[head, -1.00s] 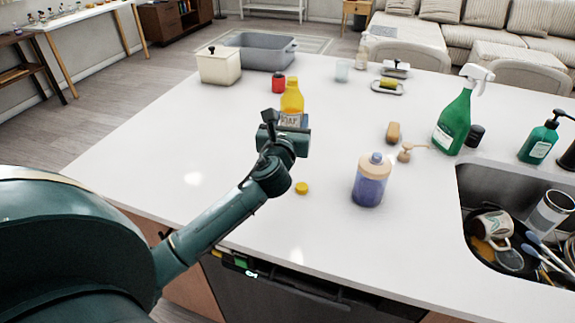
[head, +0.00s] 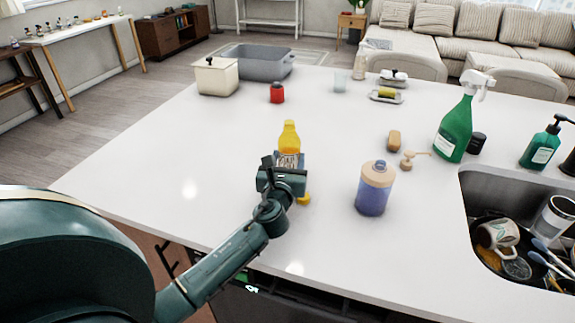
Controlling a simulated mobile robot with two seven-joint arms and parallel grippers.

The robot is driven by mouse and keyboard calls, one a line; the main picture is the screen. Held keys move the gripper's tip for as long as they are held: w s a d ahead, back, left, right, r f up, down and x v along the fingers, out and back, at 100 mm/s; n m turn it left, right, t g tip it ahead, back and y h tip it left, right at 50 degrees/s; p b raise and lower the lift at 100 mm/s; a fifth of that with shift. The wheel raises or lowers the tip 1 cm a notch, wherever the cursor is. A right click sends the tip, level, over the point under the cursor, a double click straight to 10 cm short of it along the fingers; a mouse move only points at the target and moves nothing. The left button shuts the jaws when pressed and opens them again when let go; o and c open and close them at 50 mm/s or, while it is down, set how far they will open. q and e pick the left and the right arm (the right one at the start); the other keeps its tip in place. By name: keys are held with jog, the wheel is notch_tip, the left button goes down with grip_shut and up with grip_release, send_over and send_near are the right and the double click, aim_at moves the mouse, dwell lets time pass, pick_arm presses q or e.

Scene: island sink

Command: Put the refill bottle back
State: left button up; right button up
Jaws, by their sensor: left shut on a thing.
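The yellow refill bottle (head: 289,138) with a printed label stands upright in my left gripper (head: 284,178), near the middle of the white counter. The gripper is shut on it and hides its lower part, so I cannot tell whether it touches the counter. A small yellow cap (head: 304,198) lies on the counter just right of the gripper, partly covered. A blue-purple dispenser bottle (head: 373,190) with a beige top stands to the right. Its beige pump head (head: 409,160) appears to lie apart behind it. My right gripper is out of view.
A red jar (head: 277,93), a cream canister (head: 217,77) and a grey tub (head: 258,64) stand at the back left. A green spray bottle (head: 455,130) stands beside the sink (head: 487,183), which holds dishes. The counter's left side is clear.

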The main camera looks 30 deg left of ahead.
pick_arm(q)
jog(key=shift+f, duration=0.25)
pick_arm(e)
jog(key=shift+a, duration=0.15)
pick_arm(q)
jog(key=shift+f, duration=0.15)
jog(key=o, duration=1)
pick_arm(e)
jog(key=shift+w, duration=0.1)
pick_arm(q)
jog(key=shift+o, duration=0.2)
jog(key=v, duration=1.1)
jog(key=shift+b, duration=0.4)
jog(key=shift+s+d, duration=0.2)
jog(key=shift+s, duration=0.25)
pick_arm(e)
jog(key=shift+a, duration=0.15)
